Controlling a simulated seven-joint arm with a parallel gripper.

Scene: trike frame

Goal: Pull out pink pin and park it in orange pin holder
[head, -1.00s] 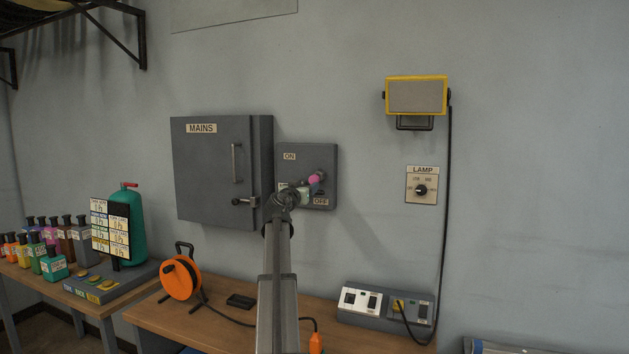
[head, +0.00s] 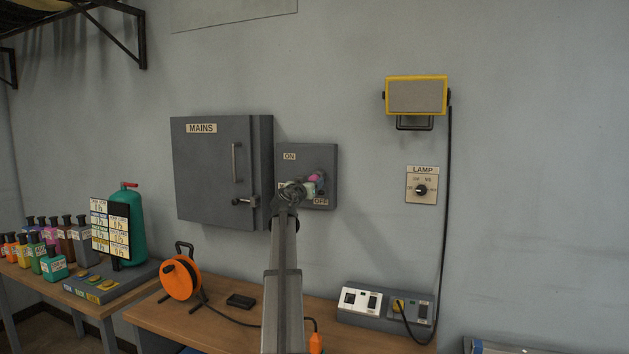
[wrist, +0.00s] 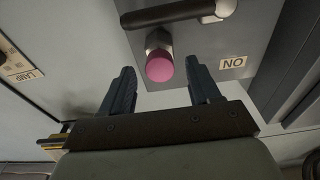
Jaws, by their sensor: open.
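The pink pin (head: 315,177) sits in the grey ON/OFF switch box (head: 327,155) on the wall. In the wrist view the pink pin (wrist: 160,68) shows its round end in front of a metal collar. My gripper (wrist: 159,74) is open, with one finger on each side of the pin's end in the picture; nothing is visibly held. I cannot tell how far the fingertips are from the pin in depth. In the head view my wrist partly hides the pin and the switch. I cannot make out an orange pin holder in either view.
The MAINS cabinet (head: 213,174) stands out from the wall left of the switch box. A dark switch handle (wrist: 175,12) is close to the pin. Below are a bench (head: 205,324) with an orange cable reel (head: 181,278) and a socket block (head: 386,305). The wall to the right is open.

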